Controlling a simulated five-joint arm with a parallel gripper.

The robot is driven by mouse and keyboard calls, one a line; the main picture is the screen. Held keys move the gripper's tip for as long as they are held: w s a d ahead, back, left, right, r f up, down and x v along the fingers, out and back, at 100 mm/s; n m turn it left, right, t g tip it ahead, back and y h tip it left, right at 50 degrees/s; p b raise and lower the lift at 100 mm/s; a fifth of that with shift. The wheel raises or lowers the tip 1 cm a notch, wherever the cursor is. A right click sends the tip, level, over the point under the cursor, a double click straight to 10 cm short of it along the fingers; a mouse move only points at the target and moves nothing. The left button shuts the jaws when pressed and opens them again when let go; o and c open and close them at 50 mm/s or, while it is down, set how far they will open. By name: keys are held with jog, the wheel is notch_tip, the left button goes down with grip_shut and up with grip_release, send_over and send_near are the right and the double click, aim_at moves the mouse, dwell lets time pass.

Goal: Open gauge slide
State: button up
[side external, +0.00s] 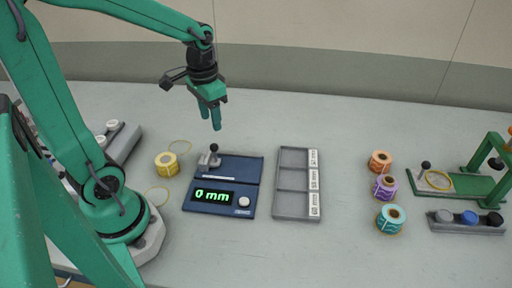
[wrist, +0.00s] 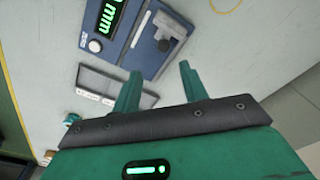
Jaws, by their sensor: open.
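The gauge (side external: 223,186) is a dark blue unit on the table with a green display (side external: 212,196) reading 0 mm. Its slide (side external: 210,157), a grey block with a black knob, sits at the left end of the upper track. In the wrist view the gauge (wrist: 125,38) is at the top, and the slide (wrist: 165,38) shows on its right part. My gripper (side external: 211,118) hangs above and behind the gauge, pointing down, with its fingers apart and empty. In the wrist view my gripper (wrist: 158,82) is clear of the slide and touches nothing.
A grey three-compartment tray (side external: 293,183) stands right of the gauge. A yellow roll (side external: 167,164) sits to its left. Orange (side external: 380,162), purple (side external: 385,186) and teal (side external: 391,218) rolls stand farther right. A green rewinder (side external: 465,182) and a button box (side external: 466,220) are at the far right.

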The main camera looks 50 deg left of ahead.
aim_at(214, 145)
jog(key=shift+w+a+f+g, duration=0.2)
jog(key=shift+a+f+g, duration=0.1)
jog(key=shift+a+f, duration=0.25)
jog(key=shift+d+f, duration=0.1)
jog(key=shift+f, duration=0.1)
jog(key=shift+f, duration=3.8)
grip_shut()
